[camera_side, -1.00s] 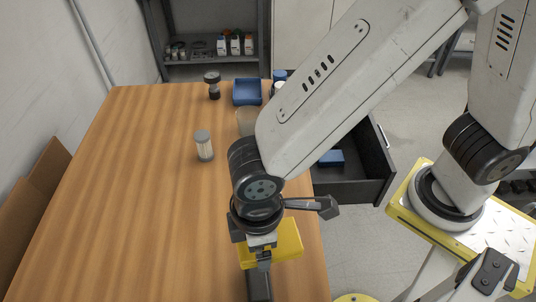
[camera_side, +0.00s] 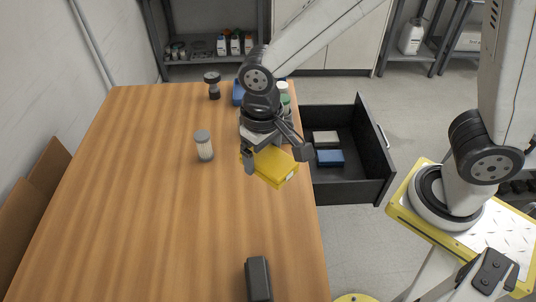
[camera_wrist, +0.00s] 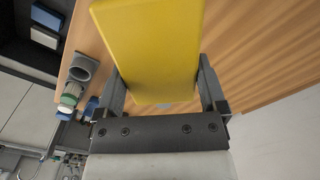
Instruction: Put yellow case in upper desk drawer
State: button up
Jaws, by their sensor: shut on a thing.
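The yellow case (camera_side: 274,167) is a flat box held in my gripper (camera_side: 272,152) over the right edge of the wooden desk, a little tilted. In the wrist view the case (camera_wrist: 150,45) fills the upper middle, between the two fingers of my gripper (camera_wrist: 165,95). The black desk drawer (camera_side: 352,195) stands pulled open at the desk's right side, to the right of the case. Inside it lie a blue box (camera_side: 330,158) and a light grey box (camera_side: 325,138). The drawer's near part is bare.
A filter cylinder (camera_side: 204,146) and a dark dumbbell-shaped part (camera_side: 213,86) stand on the desk (camera_side: 150,200). A blue bin (camera_side: 238,92) and a green-topped container (camera_side: 285,101) are partly hidden behind my arm. A dark block (camera_side: 258,279) lies at the front. The desk's middle is clear.

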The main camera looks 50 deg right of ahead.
jog(key=w+d+m, duration=0.3)
jog(key=d+m, duration=0.4)
jog(key=d, duration=0.3)
jog(key=m, duration=2)
send_over(343, 177)
jog(key=a, duration=0.2)
notch_tip(343, 177, down, 29)
jog(key=shift+s+f, duration=0.15)
jog(key=shift+s, duration=0.2)
jog(key=shift+a, duration=0.1)
jog(key=shift+f, duration=2.9)
jog(key=shift+f, duration=2.1)
